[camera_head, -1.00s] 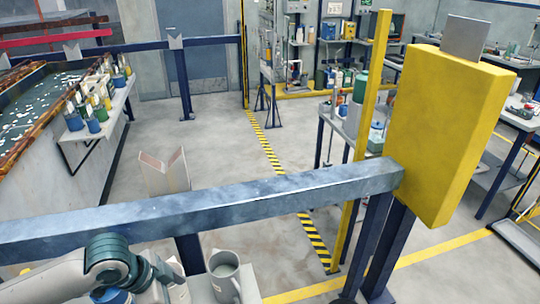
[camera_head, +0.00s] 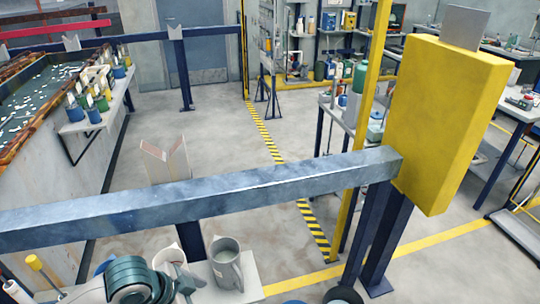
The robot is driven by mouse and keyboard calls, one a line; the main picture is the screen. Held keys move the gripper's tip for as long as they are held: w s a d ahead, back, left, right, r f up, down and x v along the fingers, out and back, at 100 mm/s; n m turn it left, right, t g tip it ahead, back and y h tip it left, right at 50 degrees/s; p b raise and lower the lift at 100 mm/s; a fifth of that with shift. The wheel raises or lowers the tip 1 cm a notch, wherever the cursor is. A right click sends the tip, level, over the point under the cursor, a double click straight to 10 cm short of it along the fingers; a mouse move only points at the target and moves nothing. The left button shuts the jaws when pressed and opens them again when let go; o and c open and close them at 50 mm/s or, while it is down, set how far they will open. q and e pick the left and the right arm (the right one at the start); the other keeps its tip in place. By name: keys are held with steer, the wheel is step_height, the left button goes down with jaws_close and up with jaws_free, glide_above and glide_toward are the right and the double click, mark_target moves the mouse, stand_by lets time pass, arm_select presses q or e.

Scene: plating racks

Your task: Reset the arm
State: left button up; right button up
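My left arm, white with a teal ringed joint, shows at the bottom left of the head view. Its end, with my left gripper (camera_head: 182,284), is small and partly hidden beside a pale shelf; whether the fingers are apart is unclear. A grey mug (camera_head: 227,266) stands upright on that pale shelf (camera_head: 253,272), just right of the arm's end, with its handle toward the lower right. I see no clear contact between arm and mug. My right gripper is out of view.
A blue-grey beam (camera_head: 200,196) crosses above the arm to a yellow block (camera_head: 445,125) on dark posts. A V-shaped bracket (camera_head: 166,163) rises behind it. A tank (camera_head: 40,110) with bottles on its side ledge stands left.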

arm_select(q)
steer(key=s+d+f+n+t, duration=0.2)
steer(key=s+f+n, duration=0.3)
steer(key=s, duration=0.1)
steer(key=s+a+f+n+g+y, duration=0.2)
steer(key=s+a+f+n+y, duration=0.35)
steer(key=s+a, duration=0.6)
step_height(320, 180, down, 32)
steer(key=s+d+f+g+b, duration=0.1)
steer(key=s+d+b, duration=0.1)
steer(key=b, duration=0.2)
steer(key=s+a+f+g+b, duration=0.1)
steer(key=s+a+f+b, duration=0.2)
steer(key=s+f, duration=1.5)
step_height(320, 180, down, 2)
steer(key=shift+s+f+m+h, duration=0.15)
steer(key=shift+m+h, duration=0.2)
steer(key=shift+a, duration=0.1)
